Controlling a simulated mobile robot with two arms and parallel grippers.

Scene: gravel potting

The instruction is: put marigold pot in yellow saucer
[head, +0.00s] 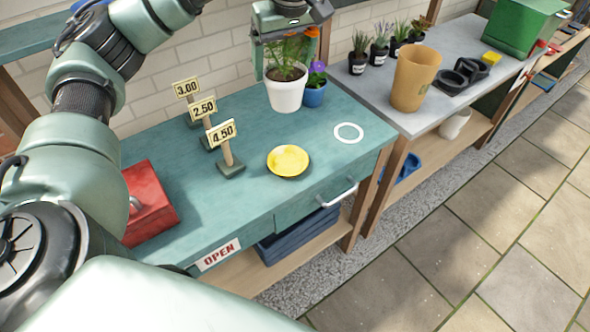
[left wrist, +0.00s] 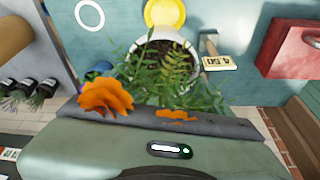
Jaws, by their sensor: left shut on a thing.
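The marigold pot is a white pot (head: 286,94) with green leaves and orange flowers, upright at the back of the teal bench. My left gripper (head: 288,60) is over it from above, shut on it; leaves and the gripper hide the grip. I cannot tell whether its base touches the bench. In the left wrist view the pot's white rim (left wrist: 122,72), dark soil and orange flower (left wrist: 106,98) are close below the gripper. The yellow saucer (head: 288,160) lies empty on the bench, in front of the pot; it also shows in the left wrist view (left wrist: 165,12). My right gripper is not in view.
A blue pot with a purple flower (head: 314,96) stands close at the pot's right. Price signs (head: 222,134) stand left of the saucer, and a red box (head: 150,200) is farther left. A white ring (head: 348,133) marks the bench at right. The bench between pot and saucer is clear.

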